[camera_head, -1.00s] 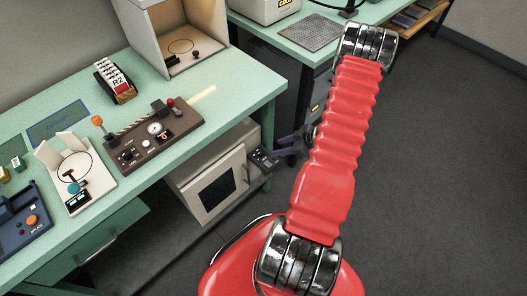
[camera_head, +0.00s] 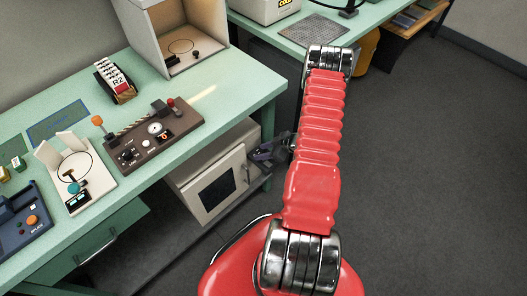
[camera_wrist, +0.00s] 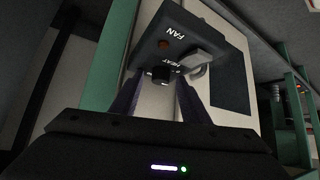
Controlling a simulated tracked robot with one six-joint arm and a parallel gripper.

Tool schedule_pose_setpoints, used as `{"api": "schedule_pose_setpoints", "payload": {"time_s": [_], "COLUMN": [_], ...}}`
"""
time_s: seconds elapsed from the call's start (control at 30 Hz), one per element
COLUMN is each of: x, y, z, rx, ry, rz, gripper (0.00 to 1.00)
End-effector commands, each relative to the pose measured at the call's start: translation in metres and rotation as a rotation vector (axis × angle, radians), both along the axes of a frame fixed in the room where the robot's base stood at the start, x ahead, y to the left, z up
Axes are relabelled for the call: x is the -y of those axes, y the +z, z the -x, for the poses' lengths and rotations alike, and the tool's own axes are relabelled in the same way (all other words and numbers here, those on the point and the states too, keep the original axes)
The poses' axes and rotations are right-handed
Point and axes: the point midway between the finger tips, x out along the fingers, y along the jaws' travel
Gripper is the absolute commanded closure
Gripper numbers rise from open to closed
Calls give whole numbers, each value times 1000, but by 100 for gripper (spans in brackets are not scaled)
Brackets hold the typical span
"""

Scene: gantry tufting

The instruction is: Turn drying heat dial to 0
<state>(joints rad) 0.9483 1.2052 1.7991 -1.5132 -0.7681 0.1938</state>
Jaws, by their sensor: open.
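The heat dial (camera_wrist: 161,76) is a small black knob on the lower part of a dark control panel (camera_wrist: 150,48), under the word HEAT, in the wrist view. I cannot read its setting. My gripper (camera_wrist: 159,88) is open, with one dark finger on each side of the dial; contact is not clear. In the head view my gripper (camera_head: 272,151) is at the right side of the white drying cabinet (camera_head: 190,197) under the bench, and hides the control panel there.
The green bench (camera_head: 235,100) overhangs the cabinet and carries a brown control box (camera_head: 160,143). The dark floor (camera_head: 430,180) to the right is clear.

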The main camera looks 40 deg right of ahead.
Motion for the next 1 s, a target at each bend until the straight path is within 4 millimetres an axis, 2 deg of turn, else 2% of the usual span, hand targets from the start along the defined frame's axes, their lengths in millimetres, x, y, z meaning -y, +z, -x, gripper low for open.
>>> {"api": "schedule_pose_setpoints", "payload": {"time_s": [0.17,0.73,1.0], "x": [0,0,1], "y": [0,0,0], "z": [0,0,-1], "rx": [0,0,2], "ry": [0,0,27], "rz": [0,0,0], "gripper": [59,99,99]}}
